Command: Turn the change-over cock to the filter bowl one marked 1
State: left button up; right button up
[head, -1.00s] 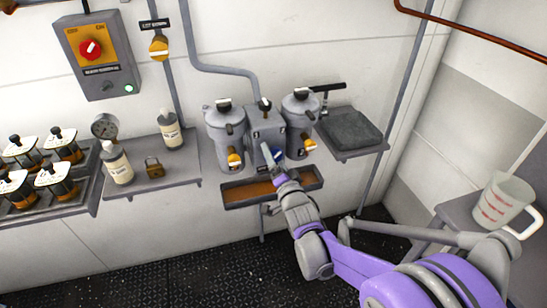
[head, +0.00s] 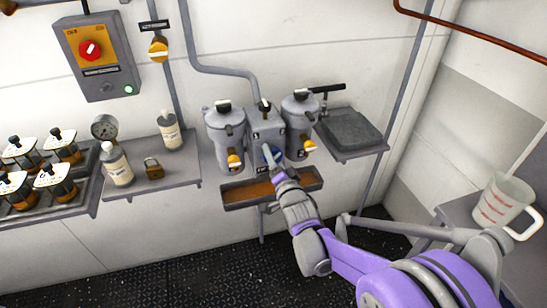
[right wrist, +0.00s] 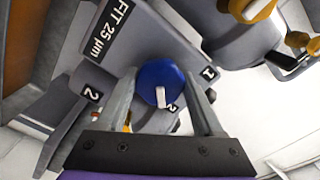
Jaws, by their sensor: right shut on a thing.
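The change-over cock's blue knob (right wrist: 154,76) sits between the two fingers of my right gripper (head: 269,154), which is shut on it. A white pointer bar on the knob points down in the right wrist view, toward my palm. In the head view the grey cock block (head: 262,122) stands between a left filter bowl (head: 224,130) and a right filter bowl (head: 299,113). Bowl numbers are unreadable there. My left gripper is out of view.
A drip tray (head: 235,195) is under the block. Yellow-handled drain cocks (head: 235,160) are on the bowls. A shelf (head: 190,176) with bottles, a gauge and a padlock is to the left. A dark pad (head: 350,130) lies on a shelf to the right.

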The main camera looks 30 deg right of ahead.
jog(key=shift+n, duration=0.4)
jog(key=n, duration=0.3)
jog(key=shift+n, duration=0.3)
jog(key=n, duration=0.4)
jog(key=shift+n, duration=0.3)
jog(key=n, duration=0.4)
jog(key=shift+n, duration=0.3)
jog(key=shift+n+b, duration=0.45)
jog(key=shift+n, duration=1.75)
jog(key=o, duration=1.4)
